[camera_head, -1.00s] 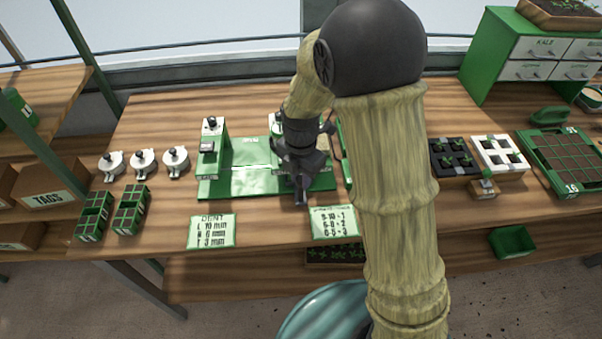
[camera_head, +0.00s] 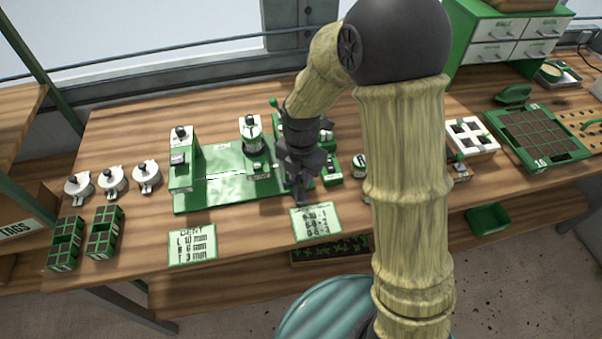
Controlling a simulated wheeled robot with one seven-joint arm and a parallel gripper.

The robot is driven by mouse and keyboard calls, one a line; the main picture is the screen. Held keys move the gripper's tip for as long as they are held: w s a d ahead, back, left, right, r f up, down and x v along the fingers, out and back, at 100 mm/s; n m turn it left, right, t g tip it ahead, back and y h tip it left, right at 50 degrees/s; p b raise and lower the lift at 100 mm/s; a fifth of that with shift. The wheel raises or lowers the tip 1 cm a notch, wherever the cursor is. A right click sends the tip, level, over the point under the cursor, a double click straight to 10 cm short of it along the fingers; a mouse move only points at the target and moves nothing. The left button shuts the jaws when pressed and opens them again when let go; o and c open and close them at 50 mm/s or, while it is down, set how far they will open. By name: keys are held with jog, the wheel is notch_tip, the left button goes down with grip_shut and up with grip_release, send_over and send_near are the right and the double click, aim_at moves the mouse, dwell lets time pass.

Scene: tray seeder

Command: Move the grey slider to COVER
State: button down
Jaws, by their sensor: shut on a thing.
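The green tray seeder (camera_head: 225,180) has a shiny flat base plate, with a post at its left (camera_head: 183,160) and a white-and-green unit (camera_head: 251,135) at its back. My gripper (camera_head: 302,196) points down at the right front end of this base. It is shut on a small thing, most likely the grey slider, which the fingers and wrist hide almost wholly. I cannot read a COVER mark or tell the slider's exact position.
A white sign (camera_head: 316,222) lies just in front of my gripper, and another sign (camera_head: 192,245) further left. Small green-and-white blocks (camera_head: 332,170) stand close to the right. Several round lidded pots (camera_head: 112,180) stand left; a green tray (camera_head: 540,138) lies far right.

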jog(key=shift+w+d, duration=0.15)
jog(key=shift+d, duration=0.05)
jog(key=c, duration=1.2)
grip_release()
jog(key=shift+d, duration=0.1)
jog(key=shift+c, duration=0.2)
notch_tip(320, 180, up, 18)
jog(key=shift+f, duration=0.25)
